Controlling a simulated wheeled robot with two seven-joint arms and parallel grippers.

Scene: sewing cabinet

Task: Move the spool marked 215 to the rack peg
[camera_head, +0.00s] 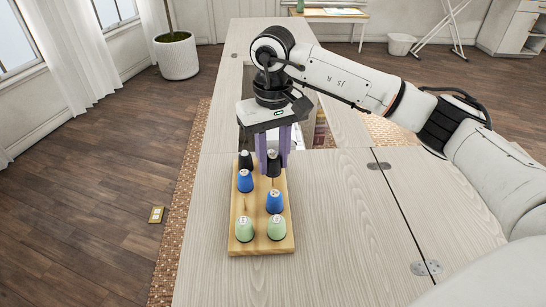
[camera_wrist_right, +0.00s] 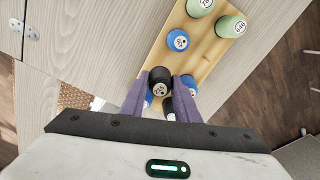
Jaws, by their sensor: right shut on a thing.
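My right gripper (camera_head: 274,155) has its two purple fingers pointing down at the far end of the wooden rack (camera_head: 260,243). It is shut on a black spool (camera_head: 274,164) with a pale label on top. The same spool shows between the fingertips in the right wrist view (camera_wrist_right: 160,81); I cannot read its number for certain. A thin bare peg (camera_head: 245,203) shows on the rack's left side, between a blue and a green spool. My left gripper is not in view.
The pale wooden tabletop (camera_head: 345,235) right of the rack is clear.

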